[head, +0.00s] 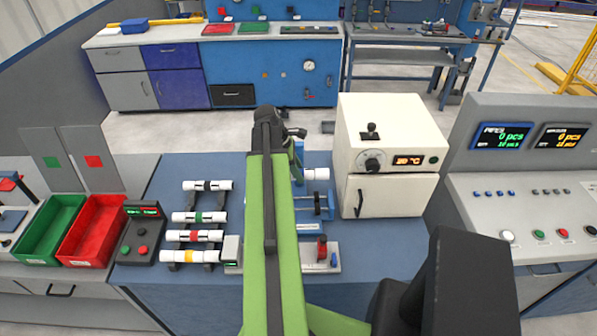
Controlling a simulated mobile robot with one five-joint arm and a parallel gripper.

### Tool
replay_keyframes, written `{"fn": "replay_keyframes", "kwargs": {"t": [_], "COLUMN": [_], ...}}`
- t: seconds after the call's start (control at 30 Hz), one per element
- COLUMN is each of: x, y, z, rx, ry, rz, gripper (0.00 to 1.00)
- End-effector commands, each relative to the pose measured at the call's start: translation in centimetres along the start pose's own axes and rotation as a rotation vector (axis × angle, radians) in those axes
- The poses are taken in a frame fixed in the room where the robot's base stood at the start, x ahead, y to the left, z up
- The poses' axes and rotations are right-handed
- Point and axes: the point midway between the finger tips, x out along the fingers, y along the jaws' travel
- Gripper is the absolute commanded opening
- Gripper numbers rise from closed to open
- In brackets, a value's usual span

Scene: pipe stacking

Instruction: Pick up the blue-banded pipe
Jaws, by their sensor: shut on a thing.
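A white pipe (318,174) shows just right of my raised green arm, near the blue fixture. Its left part is hidden behind the arm, and I cannot make out a blue band on it. My gripper's fingers are hidden behind my own arm, so I cannot see what lies between them. Several other white pipes lie on a rack to the left: a black-banded pipe (194,186), a green-banded pipe (184,217), a red-banded pipe (180,236) and a yellow-banded pipe (182,256).
A cream oven box (387,130) stands at the table's back right. A blue fixture (312,228) and a small grey device with a red part (322,248) sit right of my arm. A dark control box (139,235) and red bin (88,236) are left.

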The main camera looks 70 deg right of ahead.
Motion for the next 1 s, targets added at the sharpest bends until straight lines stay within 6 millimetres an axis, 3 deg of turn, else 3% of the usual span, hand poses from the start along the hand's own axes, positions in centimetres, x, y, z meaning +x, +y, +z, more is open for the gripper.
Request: {"fn": "replay_keyframes", "kwargs": {"t": [0.03,0.53,0.7,1.0], "x": [-2.2,-12.8,-14.5,-14.6], "y": [0.0,-0.1,-0.1,-0.1], "z": [0.9,5.4,6.1,6.1], "rx": [0.000,0.001,0.001,0.001], "ry": [0.000,0.000,0.000,0.000], "rz": [0.000,-0.001,0.000,0.000], "gripper": [0.00,0.00,0.00,0.00]}}
